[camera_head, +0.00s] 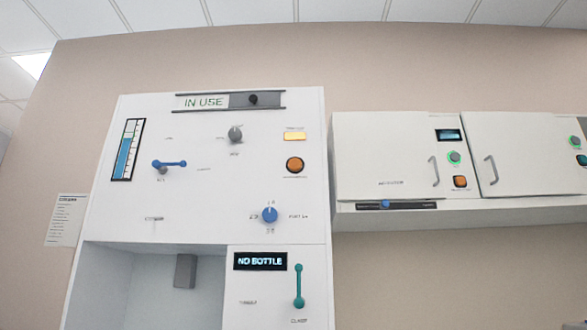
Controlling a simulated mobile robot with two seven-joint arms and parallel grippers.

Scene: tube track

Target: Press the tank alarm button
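An upright white panel (205,205) fills the middle left of the view. A round orange button (295,165) with a dark rim is on its right side, with small lettering below that is too blurred to read. Above the button is a lit yellow rectangular lamp (295,136). A level gauge (127,150) with a blue column, filled most of the way, is at the panel's upper left. Neither of my grippers is in view.
White cabinets (385,155) with handles hang at right. An open bay is below left.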

